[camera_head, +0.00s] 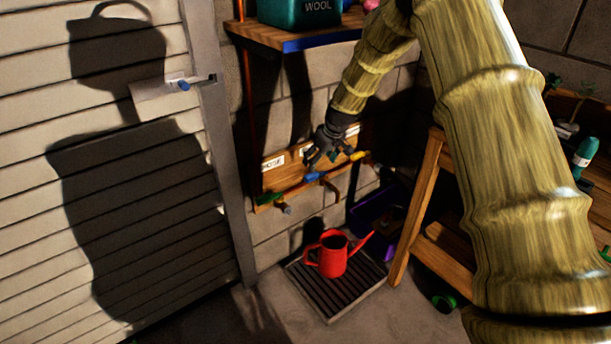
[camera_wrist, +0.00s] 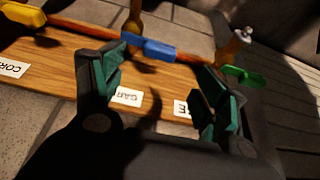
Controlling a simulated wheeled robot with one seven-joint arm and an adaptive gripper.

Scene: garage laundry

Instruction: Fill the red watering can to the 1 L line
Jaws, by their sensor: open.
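The red watering can (camera_head: 333,257) stands upright on a slatted drain grate, its spout to the right. Its 1 L line and any water inside cannot be made out. Above it, a wooden board (camera_wrist: 65,62) carries a pipe with a blue tap handle (camera_head: 314,176), a green one (camera_head: 268,199) and a yellow one (camera_head: 357,155). My gripper (camera_head: 318,157) is open and empty near the blue handle. In the wrist view, the blue handle (camera_wrist: 148,49) shows just beyond and between my fingertips (camera_wrist: 158,82), beside the "CAN" label (camera_wrist: 127,97). I see no water running.
The grate (camera_head: 320,300) lies on the floor below the taps. A wooden bench (camera_head: 418,205) stands close on the right, with a purple item (camera_head: 377,207) beside it. A slatted white door (camera_head: 60,230) fills the left.

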